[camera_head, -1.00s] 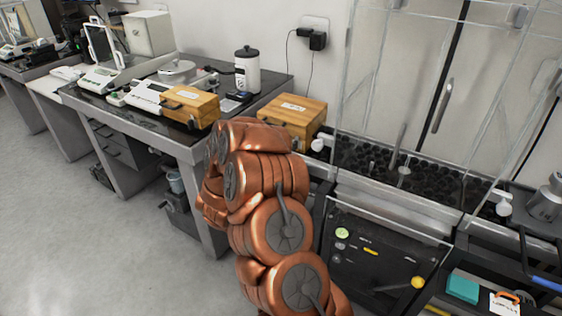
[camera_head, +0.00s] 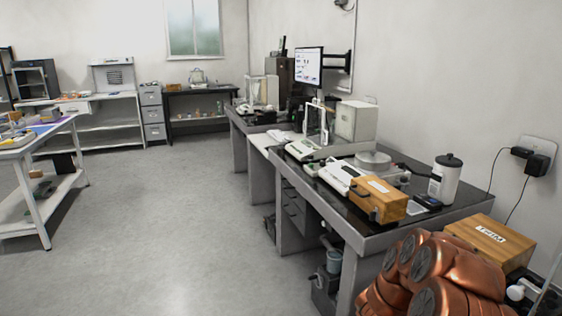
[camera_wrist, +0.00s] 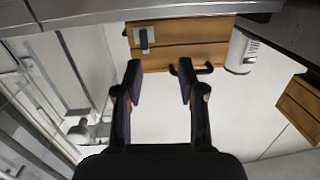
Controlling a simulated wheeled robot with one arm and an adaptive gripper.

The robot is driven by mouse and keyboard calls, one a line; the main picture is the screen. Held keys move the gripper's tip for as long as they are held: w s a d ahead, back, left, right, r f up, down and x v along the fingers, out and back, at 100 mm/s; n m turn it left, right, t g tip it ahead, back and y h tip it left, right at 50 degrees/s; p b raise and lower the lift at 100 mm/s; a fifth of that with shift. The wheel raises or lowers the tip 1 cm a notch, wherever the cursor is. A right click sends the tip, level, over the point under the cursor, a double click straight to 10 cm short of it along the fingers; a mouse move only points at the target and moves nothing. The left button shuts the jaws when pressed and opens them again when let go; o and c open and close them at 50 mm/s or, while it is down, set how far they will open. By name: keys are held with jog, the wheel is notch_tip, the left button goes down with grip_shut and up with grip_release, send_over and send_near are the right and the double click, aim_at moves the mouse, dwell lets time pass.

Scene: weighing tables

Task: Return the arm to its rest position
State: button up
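My gripper (camera_wrist: 160,85) shows in the wrist view with its two dark fingers apart and nothing between them. Beyond the fingertips is a wooden box (camera_wrist: 185,45) with a latch and a dark handle. I cannot tell whether the fingers are near it or well short of it. In the head view only copper-coloured links of my arm (camera_head: 430,275) show, folded at the bottom right. The gripper itself is out of that view.
A wooden box (camera_head: 490,238) stands just behind my arm. The dark weighing table (camera_head: 425,222) holds another wooden box (camera_head: 378,200), a white bottle (camera_head: 445,180) and balances. A white shelf table (camera_head: 40,150) stands at left. The grey floor (camera_head: 190,220) between is clear.

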jog(key=w+a+r+n+t+y, duration=0.1)
jog(key=w+a+y, duration=0.2)
jog(key=a, duration=0.3)
jog(key=w+a+r+n+t+y, duration=0.1)
jog(key=w+a+n+t+y, duration=0.1)
jog(key=w+a+y, duration=0.3)
jog(key=a+n+t+y, duration=0.1)
jog(key=a+y, duration=0.1)
jog(key=a, duration=0.4)
jog(key=s+a+r+n+g+y, duration=0.1)
jog(key=s+a+r+n+y, duration=0.15)
jog(key=a, duration=0.45)
jog(key=s+a+r+n+g+y, duration=0.1)
jog(key=s+a+n+y, duration=0.2)
jog(key=a, duration=0.5)
jog(key=s+a+r+n+g+y, duration=0.1)
jog(key=s+a+g+y, duration=0.15)
jog(key=s, duration=0.55)
jog(key=s+a+n+g+y, duration=0.1)
jog(key=s+a+n+g, duration=0.15)
jog(key=s, duration=0.55)
jog(key=s+d+r+n+g+h, duration=0.1)
jog(key=s+d+r+g+h, duration=0.15)
jog(key=s, duration=0.95)
jog(key=s+d+r+g+h, duration=0.1)
jog(key=s+d+r+g, duration=0.2)
jog(key=s, duration=0.9)
notch_tip(320, 180, up, 12)
jog(key=w+p, duration=0.1)
jog(key=p, duration=1.2)
